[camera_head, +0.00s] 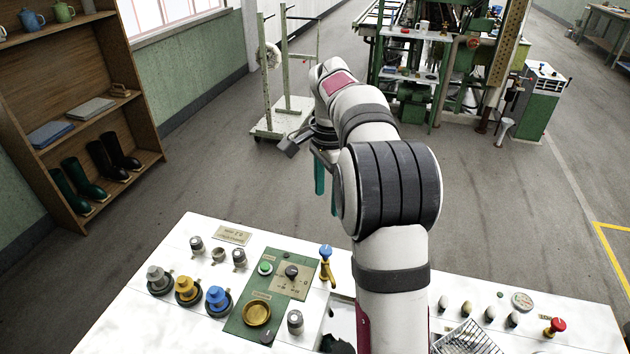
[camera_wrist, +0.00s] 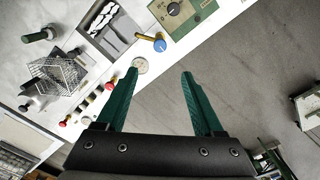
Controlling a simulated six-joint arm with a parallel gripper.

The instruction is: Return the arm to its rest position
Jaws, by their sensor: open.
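My gripper (camera_wrist: 160,100) shows in the wrist view with its two green fingers spread wide and nothing between them. In the head view my arm rises from the white console and bends away over its far edge. The gripper (camera_head: 325,172) hangs there beyond the console, above the grey floor, partly hidden behind my arm. The fingers touch nothing that I can see.
The white console (camera_head: 130,290) carries knobs, a green control panel (camera_head: 240,325), a blue-topped lever (camera_head: 326,262), a red knob (camera_head: 556,326) and a wire basket (camera_head: 468,340). A wooden shelf (camera_head: 40,100) stands left, a white trolley (camera_head: 283,118) and green machinery (camera_head: 415,105) behind. Floor between is clear.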

